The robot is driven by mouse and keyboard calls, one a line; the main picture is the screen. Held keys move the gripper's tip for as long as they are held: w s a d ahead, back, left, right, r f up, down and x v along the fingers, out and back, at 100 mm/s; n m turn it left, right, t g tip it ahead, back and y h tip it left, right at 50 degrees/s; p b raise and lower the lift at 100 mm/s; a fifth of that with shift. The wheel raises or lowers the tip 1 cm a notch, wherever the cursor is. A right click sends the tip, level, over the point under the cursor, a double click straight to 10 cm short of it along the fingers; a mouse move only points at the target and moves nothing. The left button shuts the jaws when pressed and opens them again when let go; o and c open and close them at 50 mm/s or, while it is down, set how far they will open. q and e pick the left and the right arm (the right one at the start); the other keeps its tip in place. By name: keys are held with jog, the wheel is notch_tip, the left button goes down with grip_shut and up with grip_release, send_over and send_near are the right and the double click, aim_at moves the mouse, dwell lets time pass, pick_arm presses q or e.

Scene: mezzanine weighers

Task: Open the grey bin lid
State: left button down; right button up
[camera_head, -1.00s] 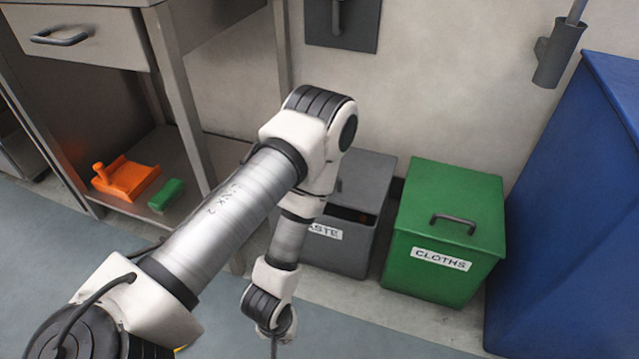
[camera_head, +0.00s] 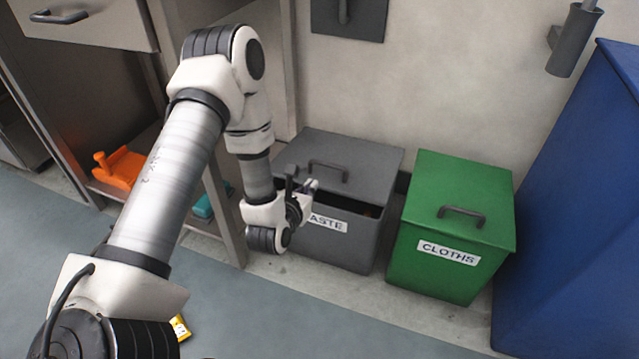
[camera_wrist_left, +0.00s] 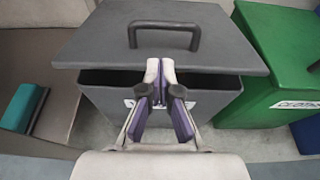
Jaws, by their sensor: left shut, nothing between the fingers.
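The grey bin (camera_head: 352,248) stands on the floor against the wall, with a white label partly hidden by my gripper. Its lid (camera_head: 372,160) has a dark handle (camera_head: 328,166). A dark gap shows between the lid's front edge and the bin's front wall, so the lid sits slightly raised. My left gripper (camera_head: 309,185) is at the front of the bin, fingers together and empty. In the left wrist view the fingertips (camera_wrist_left: 160,68) overlap the lid's front edge (camera_wrist_left: 215,64), below the handle; whether they touch it I cannot tell. My right gripper is not in view.
A green bin (camera_head: 448,225) labelled CLOTHS stands right of the grey one, with a tall blue container (camera_head: 575,220) beyond it. A metal bench (camera_head: 225,225) at left holds an orange object (camera_head: 120,168) and a teal block (camera_head: 212,203) on its shelf. Floor in front is mostly clear.

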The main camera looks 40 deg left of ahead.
aim_at(323, 179)
pick_arm(q)
jog(key=b+x, duration=0.3)
jog(key=x, duration=0.5)
jog(key=shift+w+f, duration=0.25)
jog(key=shift+w, duration=0.05)
jog(key=shift+w+a, duration=0.1)
jog(key=shift+w, duration=0.3)
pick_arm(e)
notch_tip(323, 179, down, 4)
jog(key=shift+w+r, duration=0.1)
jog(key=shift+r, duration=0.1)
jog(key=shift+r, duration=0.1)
